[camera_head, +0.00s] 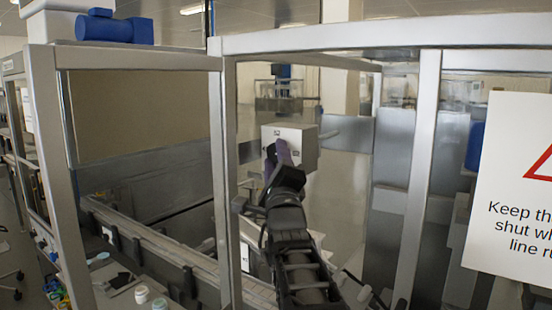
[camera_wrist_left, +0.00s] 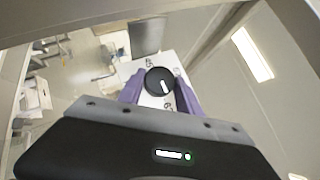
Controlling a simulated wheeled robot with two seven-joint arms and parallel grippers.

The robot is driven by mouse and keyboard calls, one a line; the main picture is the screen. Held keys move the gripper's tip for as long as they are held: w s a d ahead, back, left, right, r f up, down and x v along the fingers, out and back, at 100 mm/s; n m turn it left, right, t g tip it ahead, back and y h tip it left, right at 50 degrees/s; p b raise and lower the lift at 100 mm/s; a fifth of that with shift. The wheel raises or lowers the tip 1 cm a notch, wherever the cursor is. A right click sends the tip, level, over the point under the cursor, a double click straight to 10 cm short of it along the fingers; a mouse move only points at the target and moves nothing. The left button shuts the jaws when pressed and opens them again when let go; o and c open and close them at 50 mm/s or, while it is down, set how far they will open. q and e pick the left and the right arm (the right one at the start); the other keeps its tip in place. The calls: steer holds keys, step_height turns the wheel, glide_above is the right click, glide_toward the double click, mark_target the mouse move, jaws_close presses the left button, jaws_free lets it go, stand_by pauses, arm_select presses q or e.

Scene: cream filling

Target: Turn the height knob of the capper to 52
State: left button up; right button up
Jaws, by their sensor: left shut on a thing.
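The capper's white box (camera_head: 305,148) stands beyond the grey frame in the head view. My left gripper (camera_head: 280,153) reaches to its front face through the frame opening. In the left wrist view, the round black knob (camera_wrist_left: 154,75) with a white pointer line sits on the white dial face (camera_wrist_left: 148,101). The purple fingers of my left gripper (camera_wrist_left: 160,90) are on either side of the knob and shut on it. The pointer line slants down and slightly right in that view. Small figures surround the knob, too small to read surely. The head view hides the knob behind the fingers. My right gripper is not in view.
Grey frame posts (camera_head: 216,190) and a top beam (camera_head: 400,36) surround the opening my left arm passes through. A white warning sign (camera_head: 515,190) hangs at the right. A conveyor rail (camera_head: 160,240) runs at the lower left, with small jars (camera_head: 141,294) near it.

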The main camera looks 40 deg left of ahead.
arm_select(q)
steer(key=shift+r+n+g+p, duration=0.3)
steer(key=shift+n+g+p, duration=0.45)
steer(key=shift+n+g, duration=0.2)
steer(key=n+g+h, duration=0.2)
steer(key=n, duration=0.1)
steer(key=r+n+g+h, duration=0.1)
steer(key=n+g+h, duration=0.1)
steer(key=n, duration=0.2)
steer(key=shift+g+h, duration=0.25)
steer(key=shift+h, duration=0.15)
steer(key=h, duration=0.1)
steer(key=n+h, duration=0.1)
steer(key=n+g, duration=0.1)
steer(key=shift+s+a+r+h+p, duration=0.1)
steer(key=shift+a+r+h+p, duration=0.2)
steer(key=shift+h, duration=0.1)
steer(key=shift+n+h, duration=0.75)
steer(key=shift+h, duration=0.35)
